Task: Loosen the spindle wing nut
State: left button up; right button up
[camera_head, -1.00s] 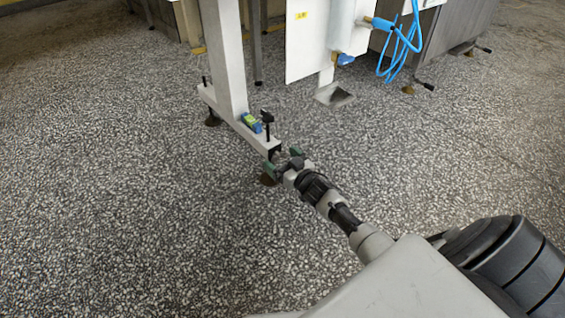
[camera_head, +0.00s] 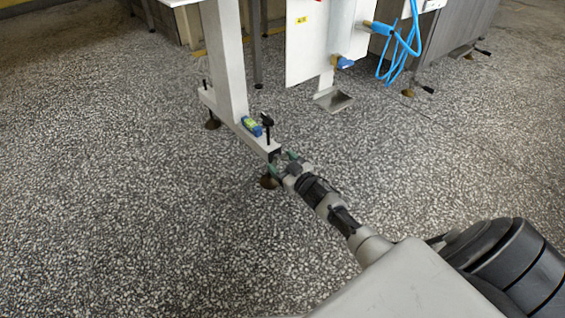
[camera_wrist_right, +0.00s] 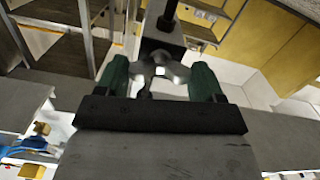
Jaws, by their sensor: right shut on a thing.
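The wing nut (camera_wrist_right: 160,72) is a silver, two-winged piece in the right wrist view. It sits around the lower end of a dark upright spindle (camera_wrist_right: 163,30). My right gripper (camera_wrist_right: 160,76) has its green fingers on either side of the wing nut, shut on its wings. In the head view my right gripper (camera_head: 283,162) is at the near end of the white machine's foot beam (camera_head: 258,139). The wing nut is too small and covered to make out there. My left gripper is not in view.
A small blue and yellow-green level-like item (camera_head: 251,126) and a black T-handle (camera_head: 267,122) are on the foot beam. A brown levelling foot (camera_head: 268,182) stands below my gripper. A white panel (camera_head: 318,45) with blue hose (camera_head: 398,50) is behind. The speckled floor around is clear.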

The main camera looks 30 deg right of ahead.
jog(key=n, duration=0.3)
jog(key=shift+n, duration=0.3)
jog(key=n, duration=0.4)
jog(key=shift+f+n, duration=0.1)
jog(key=shift+n, duration=0.2)
jog(key=n, duration=0.3)
jog(key=shift+n, duration=0.3)
jog(key=shift+a+n+b, duration=0.1)
jog(key=shift+n+b, duration=0.3)
jog(key=shift+n, duration=1.9)
jog(key=o, duration=0.9)
jog(key=shift+o, duration=0.2)
jog(key=shift+s, duration=0.15)
